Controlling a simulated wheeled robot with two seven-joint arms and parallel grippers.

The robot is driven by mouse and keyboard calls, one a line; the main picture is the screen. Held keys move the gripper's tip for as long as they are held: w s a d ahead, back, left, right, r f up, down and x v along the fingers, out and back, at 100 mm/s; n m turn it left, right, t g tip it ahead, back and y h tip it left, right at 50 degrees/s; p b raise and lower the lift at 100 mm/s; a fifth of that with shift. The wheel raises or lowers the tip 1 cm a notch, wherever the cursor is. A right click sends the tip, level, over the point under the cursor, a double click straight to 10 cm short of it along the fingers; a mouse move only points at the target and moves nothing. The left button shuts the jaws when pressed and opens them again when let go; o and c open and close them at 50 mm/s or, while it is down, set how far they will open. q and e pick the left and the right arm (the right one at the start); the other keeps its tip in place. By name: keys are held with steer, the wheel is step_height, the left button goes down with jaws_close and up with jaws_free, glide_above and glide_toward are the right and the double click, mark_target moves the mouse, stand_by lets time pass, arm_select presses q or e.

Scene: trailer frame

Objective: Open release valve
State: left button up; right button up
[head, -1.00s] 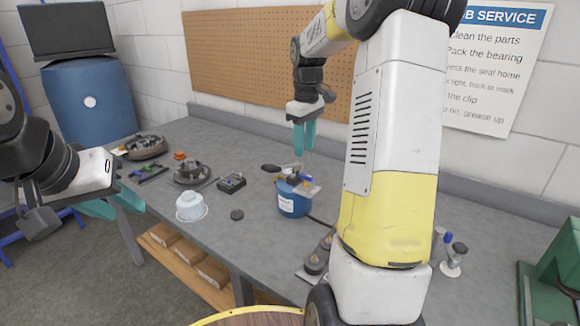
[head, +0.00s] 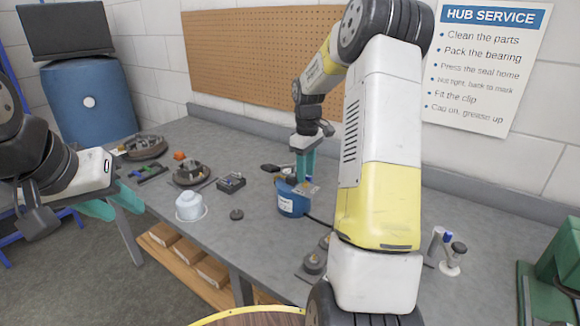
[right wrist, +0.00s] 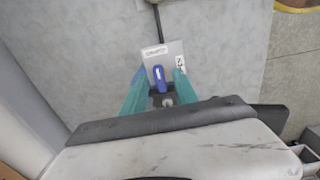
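A blue canister-like unit (head: 291,203) with a white label stands on the bench. A metal plate and a small blue lever (head: 306,179) are at its top. In the right wrist view the blue lever (right wrist: 159,77) lies in front of a pale plate with printed tags (right wrist: 165,56). My right gripper (head: 305,178) points down above the unit's top. In the wrist view its teal fingers (right wrist: 159,76) stand apart on both sides of the lever, with gaps visible. My left gripper (head: 118,208) is at the left, off the bench, its teal fingers apart and empty.
A dark cable runs from the unit. A pegboard wall (head: 260,60) stands behind the bench.

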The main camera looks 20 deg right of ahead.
jaws_close()
